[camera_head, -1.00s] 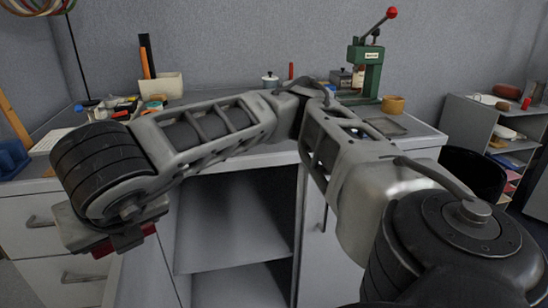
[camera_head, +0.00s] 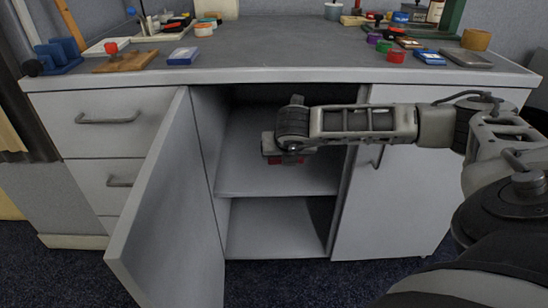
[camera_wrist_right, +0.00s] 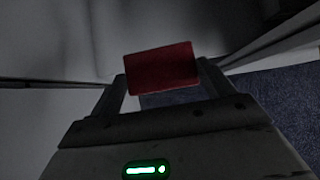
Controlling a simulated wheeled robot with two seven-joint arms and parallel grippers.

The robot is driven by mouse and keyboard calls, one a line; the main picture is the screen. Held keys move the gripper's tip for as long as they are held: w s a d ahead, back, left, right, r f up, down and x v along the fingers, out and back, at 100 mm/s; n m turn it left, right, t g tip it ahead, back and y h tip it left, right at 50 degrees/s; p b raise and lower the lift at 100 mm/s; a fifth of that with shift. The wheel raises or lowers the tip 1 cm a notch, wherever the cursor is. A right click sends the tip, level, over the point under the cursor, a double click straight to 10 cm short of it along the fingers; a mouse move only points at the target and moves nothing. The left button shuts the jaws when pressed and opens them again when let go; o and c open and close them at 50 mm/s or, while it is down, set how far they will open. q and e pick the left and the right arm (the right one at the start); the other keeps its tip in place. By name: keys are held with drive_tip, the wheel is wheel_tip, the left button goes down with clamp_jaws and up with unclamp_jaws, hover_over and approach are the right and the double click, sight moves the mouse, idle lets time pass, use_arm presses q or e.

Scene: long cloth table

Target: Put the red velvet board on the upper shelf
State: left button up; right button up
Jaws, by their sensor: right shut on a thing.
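The red velvet board (camera_wrist_right: 160,68) is between the fingers of my right gripper (camera_wrist_right: 163,84) in the right wrist view, and the gripper is shut on it. In the head view a sliver of the red board (camera_head: 287,161) shows below my right gripper (camera_head: 285,153). The gripper is at the cabinet opening, in front of or inside the upper compartment, above the upper shelf (camera_head: 250,182); its depth is hard to tell. No contact between board and shelf is visible. My left gripper is out of view.
The left cabinet door (camera_head: 165,205) stands open toward me, and the right door (camera_head: 395,190) is shut. A lower shelf (camera_head: 270,235) lies below. The tabletop (camera_head: 270,50) holds a wooden board (camera_head: 126,61), blue boxes and small coloured containers. Both shelves look empty.

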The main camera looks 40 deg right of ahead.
drive_tip(key=s+d+f+b, duration=0.1)
drive_tip(key=d+f, duration=0.2)
drive_tip(key=d, duration=0.3)
drive_tip(key=w+f+b, duration=0.2)
drive_tip(key=w+f, duration=0.1)
drive_tip(key=w, duration=0.1)
drive_tip(key=w+d+f+b, duration=0.1)
drive_tip(key=w+f+b, duration=0.1)
drive_tip(key=w+f, duration=0.1)
drive_tip(key=w+f+b, duration=0.2)
drive_tip(key=w+f, duration=0.2)
drive_tip(key=w, duration=0.2)
drive_tip(key=shift+d, duration=0.3)
drive_tip(key=shift+w+f, duration=0.15)
drive_tip(key=shift+w, duration=0.05)
wheel_tip(320, 180, down, 3)
drive_tip(key=shift+w+f+b, duration=0.1)
drive_tip(key=shift+b, duration=1.1)
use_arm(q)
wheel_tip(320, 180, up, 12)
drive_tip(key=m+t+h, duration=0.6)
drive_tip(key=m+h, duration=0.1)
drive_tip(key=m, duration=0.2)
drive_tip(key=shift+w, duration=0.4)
